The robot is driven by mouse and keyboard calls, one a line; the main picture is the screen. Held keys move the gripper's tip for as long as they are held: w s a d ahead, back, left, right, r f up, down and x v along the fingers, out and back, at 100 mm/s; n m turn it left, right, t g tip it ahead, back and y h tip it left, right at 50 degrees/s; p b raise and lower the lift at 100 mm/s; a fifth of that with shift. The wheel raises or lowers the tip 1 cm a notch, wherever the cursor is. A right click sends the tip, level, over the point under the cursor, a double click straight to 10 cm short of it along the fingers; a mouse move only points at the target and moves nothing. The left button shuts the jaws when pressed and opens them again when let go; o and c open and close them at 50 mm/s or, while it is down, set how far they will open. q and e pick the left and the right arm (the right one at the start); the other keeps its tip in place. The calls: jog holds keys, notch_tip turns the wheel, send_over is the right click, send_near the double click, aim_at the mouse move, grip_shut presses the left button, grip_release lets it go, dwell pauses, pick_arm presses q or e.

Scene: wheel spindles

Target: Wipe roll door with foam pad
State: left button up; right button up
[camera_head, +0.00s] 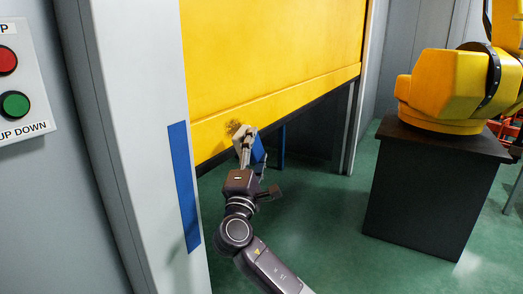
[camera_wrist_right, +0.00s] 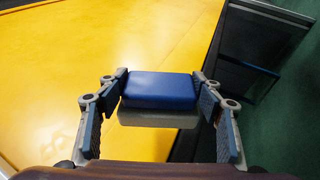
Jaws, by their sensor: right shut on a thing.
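The yellow roll door (camera_head: 275,55) hangs partly raised, with open space under its lower edge. A brownish smudge (camera_head: 232,126) shows on the door near that edge, just above my right gripper. My right gripper (camera_head: 250,146) is at the lower left part of the door. In the right wrist view, my right gripper (camera_wrist_right: 160,100) is shut on the foam pad (camera_wrist_right: 160,88), which has a blue layer and a grey layer. The yellow door (camera_wrist_right: 60,75) fills the left of that view, beyond the pad. I cannot tell whether the pad touches the door. My left gripper is not in view.
A white door post (camera_head: 145,120) with a blue strip (camera_head: 184,185) stands left of my right arm. A control box (camera_head: 18,85) with red and green buttons is at the far left. A yellow robot arm (camera_head: 445,88) sits on a black pedestal (camera_head: 425,195) at right. Green floor (camera_head: 325,220) is clear between.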

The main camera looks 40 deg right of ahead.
jog(key=shift+w+d+r+m+h, duration=0.15)
jog(key=shift+d+r, duration=0.05)
jog(key=shift+d, duration=0.25)
jog(key=shift+w+d+r+m+h, duration=0.1)
jog(key=shift+d+r+m+h, duration=0.1)
jog(key=shift+d, duration=0.2)
jog(key=shift+d+r, duration=0.2)
jog(key=shift+d, duration=0.1)
jog(key=shift+w+r, duration=0.1)
jog(key=shift+w, duration=0.1)
jog(key=shift+w+a, duration=0.2)
jog(key=shift+w, duration=0.05)
jog(key=w, duration=0.1)
jog(key=w+a+b, duration=0.1)
jog(key=shift+w, duration=0.3)
jog(key=shift+w+a+b, duration=0.3)
jog(key=shift+w, duration=0.35)
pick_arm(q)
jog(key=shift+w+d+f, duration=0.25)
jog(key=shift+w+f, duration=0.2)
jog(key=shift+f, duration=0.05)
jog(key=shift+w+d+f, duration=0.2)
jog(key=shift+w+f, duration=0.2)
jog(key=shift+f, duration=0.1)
pick_arm(e)
jog(key=shift+w+a, duration=0.15)
jog(key=shift+w, duration=0.2)
